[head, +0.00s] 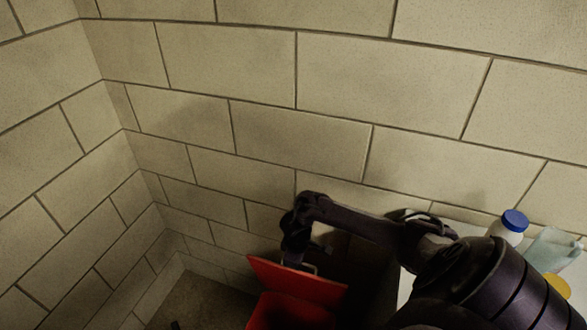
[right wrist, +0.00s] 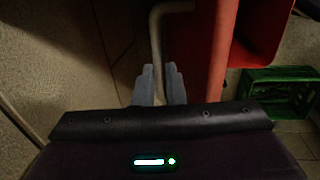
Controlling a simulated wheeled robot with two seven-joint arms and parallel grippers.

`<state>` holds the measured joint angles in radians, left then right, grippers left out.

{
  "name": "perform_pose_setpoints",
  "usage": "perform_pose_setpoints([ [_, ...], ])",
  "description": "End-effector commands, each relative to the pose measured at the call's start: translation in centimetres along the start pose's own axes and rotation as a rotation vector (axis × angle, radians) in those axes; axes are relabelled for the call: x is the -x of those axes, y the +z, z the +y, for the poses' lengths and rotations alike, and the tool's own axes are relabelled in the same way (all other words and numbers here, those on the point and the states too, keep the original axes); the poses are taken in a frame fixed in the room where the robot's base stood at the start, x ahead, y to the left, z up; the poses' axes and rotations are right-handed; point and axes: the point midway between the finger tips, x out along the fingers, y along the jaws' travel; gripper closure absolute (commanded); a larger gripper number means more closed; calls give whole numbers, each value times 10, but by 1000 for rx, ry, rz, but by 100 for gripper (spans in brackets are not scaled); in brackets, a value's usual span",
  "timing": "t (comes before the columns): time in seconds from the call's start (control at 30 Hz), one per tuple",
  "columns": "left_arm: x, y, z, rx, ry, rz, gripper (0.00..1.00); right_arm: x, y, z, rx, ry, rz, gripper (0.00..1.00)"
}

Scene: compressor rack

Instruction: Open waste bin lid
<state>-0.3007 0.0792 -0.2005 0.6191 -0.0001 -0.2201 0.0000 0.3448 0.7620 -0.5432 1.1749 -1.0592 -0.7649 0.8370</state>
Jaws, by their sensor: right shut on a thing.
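The red waste bin (head: 288,314) stands low in the corner in the head view, partly cut off by the bottom edge. Its red lid (head: 305,284) is tilted up from the bin, with a gap between them. My right gripper (head: 298,262) reaches down to the handle on the lid. In the right wrist view my right gripper (right wrist: 160,84) is shut on the metal handle (right wrist: 156,40), a bent bar beside the red lid (right wrist: 214,60). The bin's red inside shows to the right of the lid there. My left gripper is not in view.
Block walls (head: 300,140) close in behind and to the left of the bin. At the right, a white bottle with a blue cap (head: 514,222) and a clear container (head: 556,250) stand on a pale surface. A green crate (right wrist: 280,88) sits on the floor near the bin.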

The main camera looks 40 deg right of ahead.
Motion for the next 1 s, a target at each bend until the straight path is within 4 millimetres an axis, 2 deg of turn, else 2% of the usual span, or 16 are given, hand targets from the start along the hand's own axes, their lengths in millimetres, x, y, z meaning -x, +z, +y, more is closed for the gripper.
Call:
perform_pose_setpoints([
  [0.1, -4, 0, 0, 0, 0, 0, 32, -3, 0, 20, -7, -20, 3, 100],
  [0.2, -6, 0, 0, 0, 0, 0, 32, -5, 0, 30, -5, -21, 3, 100],
  [0.53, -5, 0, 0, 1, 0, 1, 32, -4, 0, 33, -3, -21, 4, 100],
  [0.57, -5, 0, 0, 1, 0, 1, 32, -4, 0, 33, -3, -21, 4, 87],
  [0.7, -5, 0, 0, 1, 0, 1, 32, -4, 0, 32, -2, -21, 4, 69],
  [1.0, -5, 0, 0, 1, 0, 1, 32, -3, 0, 32, -1, -22, 4, 67],
])
